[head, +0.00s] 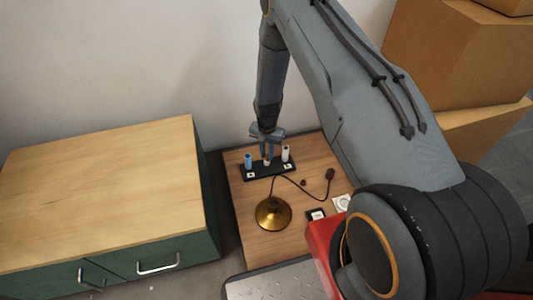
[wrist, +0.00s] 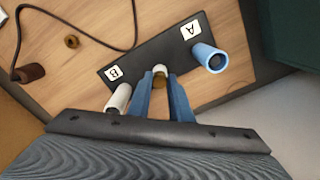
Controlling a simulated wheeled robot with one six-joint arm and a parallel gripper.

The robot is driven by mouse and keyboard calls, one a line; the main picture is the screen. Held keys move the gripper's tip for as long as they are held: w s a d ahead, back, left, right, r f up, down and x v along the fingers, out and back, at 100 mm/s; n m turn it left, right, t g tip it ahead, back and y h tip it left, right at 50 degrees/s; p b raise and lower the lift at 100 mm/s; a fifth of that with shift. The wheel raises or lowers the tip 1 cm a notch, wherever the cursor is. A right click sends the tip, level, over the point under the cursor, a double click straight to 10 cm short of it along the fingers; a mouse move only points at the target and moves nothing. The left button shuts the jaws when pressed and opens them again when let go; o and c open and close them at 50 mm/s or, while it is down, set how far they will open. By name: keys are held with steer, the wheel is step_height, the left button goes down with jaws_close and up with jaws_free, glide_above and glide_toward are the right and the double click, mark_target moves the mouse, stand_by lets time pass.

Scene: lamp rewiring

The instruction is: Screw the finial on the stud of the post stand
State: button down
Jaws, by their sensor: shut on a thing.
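The post stand is a black base (wrist: 130,66) with a blue post (wrist: 209,57) by label A and a white post (wrist: 118,98) by label B. The stand also shows in the head view (head: 258,174). My gripper (wrist: 162,79) points down at the middle of the stand, between the two posts. It is shut on a small brass piece (wrist: 160,84), which looks like the finial. A short whitish part (wrist: 159,70) shows just past the brass piece, at the fingertips. The fingers hide the stud, and I cannot tell whether the brass piece touches it.
A brass lamp base (head: 273,213) with a dark cord and plug (head: 330,174) stands in front of the stand. A small brownish piece (wrist: 72,41) lies on the wood table. A green cabinet (head: 170,258) is at left, and cardboard boxes (head: 450,60) are at right.

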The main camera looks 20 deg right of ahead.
steer(key=m, duration=0.5)
steer(key=shift+m, duration=0.4)
steer(key=shift+m, duration=0.3)
steer(key=m, duration=0.4)
steer(key=shift+m+p, duration=0.3)
steer(key=shift+p, duration=0.05)
steer(key=m, duration=0.3)
steer(key=shift+m, duration=0.3)
steer(key=shift+m, duration=1.2)
steer(key=m, duration=0.5)
steer(key=shift+w+f, duration=0.1)
